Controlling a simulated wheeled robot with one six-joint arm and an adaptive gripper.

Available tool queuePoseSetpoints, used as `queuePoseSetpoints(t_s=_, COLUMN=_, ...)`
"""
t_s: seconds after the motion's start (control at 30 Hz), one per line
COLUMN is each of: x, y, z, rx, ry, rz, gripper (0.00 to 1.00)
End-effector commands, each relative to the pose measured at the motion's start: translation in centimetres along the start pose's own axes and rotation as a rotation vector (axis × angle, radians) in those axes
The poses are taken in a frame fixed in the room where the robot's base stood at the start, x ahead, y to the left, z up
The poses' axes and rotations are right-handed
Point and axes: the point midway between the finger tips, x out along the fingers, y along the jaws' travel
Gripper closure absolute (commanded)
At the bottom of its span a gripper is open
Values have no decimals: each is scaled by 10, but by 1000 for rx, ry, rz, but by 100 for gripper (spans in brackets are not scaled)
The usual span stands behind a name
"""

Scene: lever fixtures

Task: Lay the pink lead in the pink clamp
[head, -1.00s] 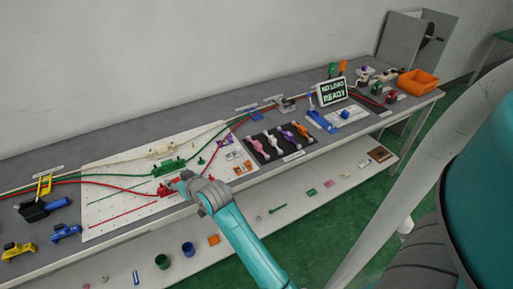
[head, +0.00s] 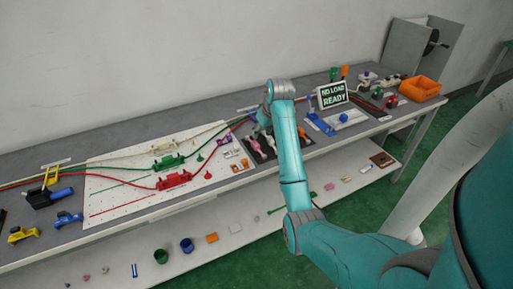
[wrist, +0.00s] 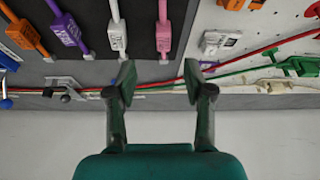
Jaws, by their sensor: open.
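My gripper (wrist: 160,78) is open and empty in the wrist view, its fingers on either side of a thin red-to-pink line at the bench's back. In the head view it is mostly hidden behind my arm. A pink piece with a thick middle (wrist: 163,36) lies on the dark mat in the wrist view, beyond the fingertips and not touching them; I cannot tell if it is the pink lead. White (wrist: 117,37), purple (wrist: 67,29) and orange (wrist: 22,34) pieces lie beside it. I cannot make out a pink clamp.
The white board carries red (head: 174,181), green (head: 168,162) and cream (head: 162,146) clamps. Red and green cables run along the bench. A screen reading "NO LOAD READY" (head: 332,95) and an orange bin (head: 419,89) stand at the right. A lower shelf holds small objects.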

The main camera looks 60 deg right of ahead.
Motion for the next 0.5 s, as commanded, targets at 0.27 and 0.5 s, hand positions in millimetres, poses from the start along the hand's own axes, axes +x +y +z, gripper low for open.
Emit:
queuePoseSetpoints(t_s=0.27, x=38, y=-1, z=0, rx=0, ry=0, rz=-1, gripper=48)
queuePoseSetpoints(t_s=0.5, x=55, y=-3, z=0, rx=0, ry=-1, rz=-1, gripper=48)
